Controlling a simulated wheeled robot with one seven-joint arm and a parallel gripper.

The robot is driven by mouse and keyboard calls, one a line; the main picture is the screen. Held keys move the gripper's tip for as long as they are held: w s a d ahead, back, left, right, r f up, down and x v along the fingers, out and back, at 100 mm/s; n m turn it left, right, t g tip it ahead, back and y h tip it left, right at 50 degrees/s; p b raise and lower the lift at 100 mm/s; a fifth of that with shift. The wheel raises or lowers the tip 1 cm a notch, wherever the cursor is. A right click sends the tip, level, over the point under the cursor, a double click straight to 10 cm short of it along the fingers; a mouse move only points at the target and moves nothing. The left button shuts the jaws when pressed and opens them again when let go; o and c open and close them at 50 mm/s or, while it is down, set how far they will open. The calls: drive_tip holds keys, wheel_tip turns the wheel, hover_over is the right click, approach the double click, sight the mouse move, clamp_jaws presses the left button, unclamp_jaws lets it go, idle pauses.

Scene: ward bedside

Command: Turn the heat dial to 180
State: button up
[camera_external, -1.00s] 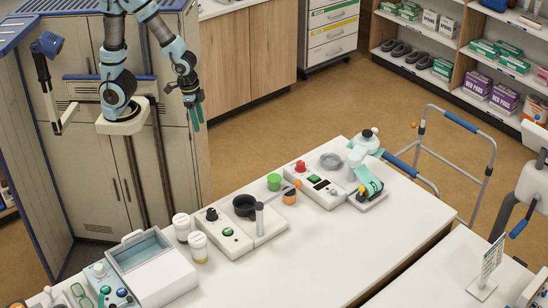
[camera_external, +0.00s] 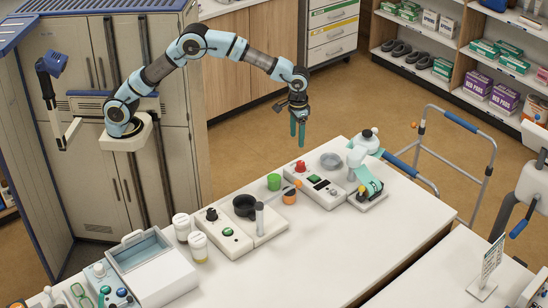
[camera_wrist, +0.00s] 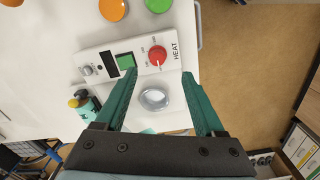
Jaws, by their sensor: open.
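The red heat dial (camera_wrist: 157,55) sits at one end of a white control box (camera_wrist: 133,57), beside the word HEAT. The dial also shows in the external view (camera_external: 300,167), on the far side of the table. The box carries a green switch (camera_wrist: 125,61), a dark display and a small grey knob. My gripper (camera_external: 297,132) is open and empty, pointing down above and beyond the table's far edge. The dial's exact setting is too small to read.
A clear round dish (camera_wrist: 154,98) is beside the box. Green (camera_external: 274,182) and orange (camera_external: 289,196) round items stand near it. A walker (camera_external: 455,150) stands right of the table.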

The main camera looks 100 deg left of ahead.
sight(301, 163)
drive_tip(key=f+p, duration=0.1)
drive_tip(key=f, duration=0.2)
drive_tip(key=w+f+p, duration=0.1)
drive_tip(key=f, duration=0.3)
drive_tip(key=f+p, duration=0.1)
drive_tip(key=f, duration=0.3)
drive_tip(key=shift+w+a+f+p, duration=0.2)
drive_tip(key=shift+w+p, duration=0.1)
drive_tip(key=shift+p, duration=0.05)
clamp_jaws()
